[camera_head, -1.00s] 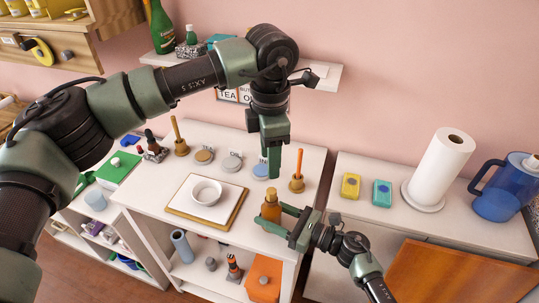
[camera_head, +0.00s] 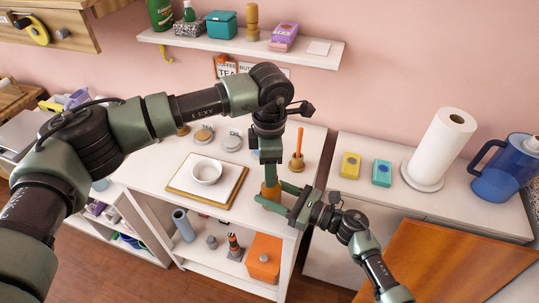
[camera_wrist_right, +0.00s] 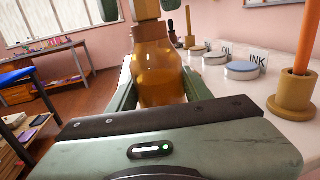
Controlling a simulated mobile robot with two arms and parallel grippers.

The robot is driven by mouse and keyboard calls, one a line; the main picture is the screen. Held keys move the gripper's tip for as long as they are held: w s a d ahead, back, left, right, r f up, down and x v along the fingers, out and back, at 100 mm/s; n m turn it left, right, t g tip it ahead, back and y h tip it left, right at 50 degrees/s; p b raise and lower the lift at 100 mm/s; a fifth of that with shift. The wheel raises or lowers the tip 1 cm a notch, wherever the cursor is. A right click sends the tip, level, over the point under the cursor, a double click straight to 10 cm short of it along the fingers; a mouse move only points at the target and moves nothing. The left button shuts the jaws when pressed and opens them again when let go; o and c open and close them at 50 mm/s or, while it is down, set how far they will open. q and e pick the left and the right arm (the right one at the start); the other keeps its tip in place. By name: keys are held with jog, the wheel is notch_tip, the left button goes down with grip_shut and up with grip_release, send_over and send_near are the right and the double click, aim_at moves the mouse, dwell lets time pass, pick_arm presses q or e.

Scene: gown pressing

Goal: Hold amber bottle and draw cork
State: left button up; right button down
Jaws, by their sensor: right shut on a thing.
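The amber bottle (camera_head: 270,193) stands upright near the front right corner of the white table. It also shows in the right wrist view (camera_wrist_right: 158,72), with its pale cork (camera_wrist_right: 146,9) at the top edge. My right gripper (camera_head: 271,199) is shut on the bottle from the right, one finger on each side of its body. My left gripper (camera_head: 269,174) points down right above the bottle. In the right wrist view its green fingers (camera_wrist_right: 140,8) stand on either side of the cork, with a gap showing, so it looks open. Its upper part is cut off there.
A wooden holder with an orange stick (camera_head: 297,163) stands behind and right of the bottle. A white bowl (camera_head: 207,171) sits on a wood-edged board (camera_head: 180,184) to the left. Round lidded tins (camera_head: 231,142) stand at the back.

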pick_arm(q)
jog(key=shift+f, duration=0.4)
grip_shut()
jog(key=shift+w+r, duration=0.1)
jog(key=shift+r, duration=0.15)
jog(key=shift+r, duration=1.15)
jog(key=shift+r, duration=0.25)
jog(key=shift+r, duration=0.5)
